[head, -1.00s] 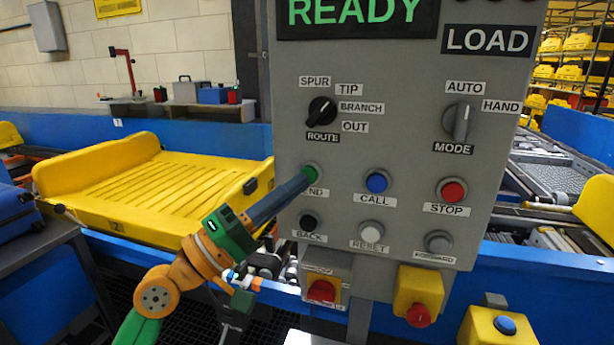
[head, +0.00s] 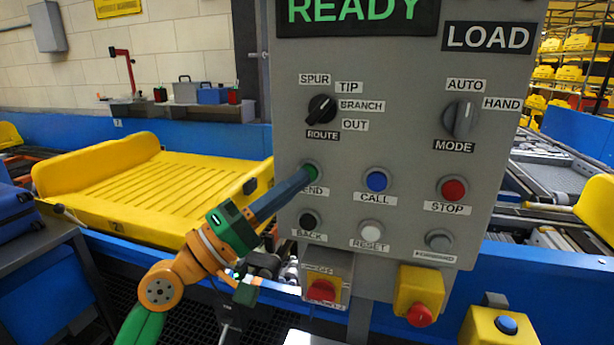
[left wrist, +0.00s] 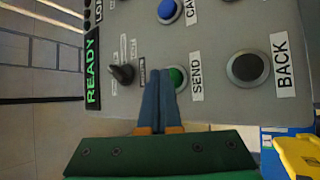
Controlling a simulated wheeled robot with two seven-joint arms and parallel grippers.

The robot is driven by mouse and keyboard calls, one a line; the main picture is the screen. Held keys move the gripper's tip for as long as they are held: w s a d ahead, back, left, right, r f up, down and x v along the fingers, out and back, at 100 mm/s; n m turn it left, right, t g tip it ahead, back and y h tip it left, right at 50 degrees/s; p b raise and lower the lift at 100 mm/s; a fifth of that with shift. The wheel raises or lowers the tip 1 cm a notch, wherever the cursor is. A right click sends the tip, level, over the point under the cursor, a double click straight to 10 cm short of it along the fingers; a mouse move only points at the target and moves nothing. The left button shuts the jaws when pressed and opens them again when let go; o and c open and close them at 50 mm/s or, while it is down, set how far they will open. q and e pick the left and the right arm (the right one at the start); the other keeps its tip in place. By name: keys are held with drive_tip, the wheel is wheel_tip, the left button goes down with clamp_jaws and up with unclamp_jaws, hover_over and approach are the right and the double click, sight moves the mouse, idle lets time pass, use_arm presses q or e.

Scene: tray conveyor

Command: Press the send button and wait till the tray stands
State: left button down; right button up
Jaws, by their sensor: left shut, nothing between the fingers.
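The green send button (head: 311,173) is on the grey control panel (head: 400,140), partly hidden by my left gripper (head: 306,176). It also shows in the left wrist view (left wrist: 177,77), beside the SEND label (left wrist: 196,80). My left gripper is shut and empty, its fingertips at the button; I cannot tell whether they touch it or press it in. The display (head: 357,12) reads READY in green. The yellow tray (head: 150,185) sits empty on the conveyor at the left, its right end hidden behind the panel. My right gripper is not in view.
The panel also carries a blue CALL button (head: 377,181), a red STOP button (head: 453,190), a black BACK button (head: 308,220) and a route knob (head: 321,109). Red switches on yellow boxes (head: 418,290) hang below. A blue suitcase (head: 14,217) stands at far left.

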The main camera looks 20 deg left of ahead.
use_arm(q)
drive_tip(key=shift+w+b, duration=0.3)
drive_tip(key=shift+w, duration=0.15)
idle(0.7)
drive_tip(key=shift+s+p, duration=0.35)
drive_tip(key=shift+s, duration=0.5)
